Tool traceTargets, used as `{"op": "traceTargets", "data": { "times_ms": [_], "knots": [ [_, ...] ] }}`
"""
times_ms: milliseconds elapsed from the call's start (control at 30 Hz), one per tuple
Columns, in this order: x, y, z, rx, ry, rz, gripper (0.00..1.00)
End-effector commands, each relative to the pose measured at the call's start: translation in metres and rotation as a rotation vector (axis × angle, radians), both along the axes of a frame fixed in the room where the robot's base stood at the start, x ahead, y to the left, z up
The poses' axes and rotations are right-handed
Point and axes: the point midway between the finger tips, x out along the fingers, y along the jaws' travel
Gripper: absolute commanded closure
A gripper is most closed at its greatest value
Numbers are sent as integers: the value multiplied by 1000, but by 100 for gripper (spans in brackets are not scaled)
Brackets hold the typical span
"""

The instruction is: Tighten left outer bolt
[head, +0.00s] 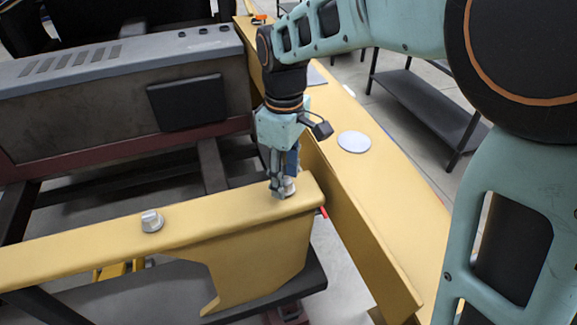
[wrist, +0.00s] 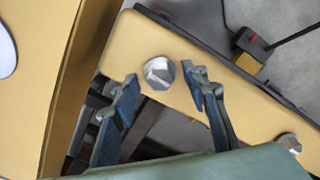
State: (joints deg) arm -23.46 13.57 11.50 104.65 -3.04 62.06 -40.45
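A silver hex bolt (wrist: 159,73) sits on the yellow beam (wrist: 215,75) near its end. In the head view this bolt (head: 290,186) is partly hidden by my fingers. A second silver bolt (head: 151,221) sits farther left along the same beam (head: 215,222); it also shows at the lower right of the wrist view (wrist: 289,143). My gripper (head: 281,191) points down at the bolt near the beam's end. In the wrist view my gripper (wrist: 160,82) is open, with one finger on each side of that bolt and a small gap at each side.
A long yellow rail (head: 365,200) with a pale round disc (head: 354,142) runs just right of the beam's end. A grey housing with a black panel (head: 187,102) stands behind. A dark shelf (head: 430,105) is at the back right. The beam between the bolts is clear.

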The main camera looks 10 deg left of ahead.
Motion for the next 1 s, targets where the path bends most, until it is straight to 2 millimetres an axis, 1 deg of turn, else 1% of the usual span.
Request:
{"op": "traceTargets", "data": {
  "times_ms": [33,300,367,667,867,1000],
  "knots": [
    [0,0,0,0,0,0,65],
    [0,0,0,0,0,0,95],
    [0,0,0,0,0,0,100],
    [0,0,0,0,0,-39,100],
    [0,0,1,0,0,-146,100],
    [0,0,1,0,0,-261,100]
  ]
}}
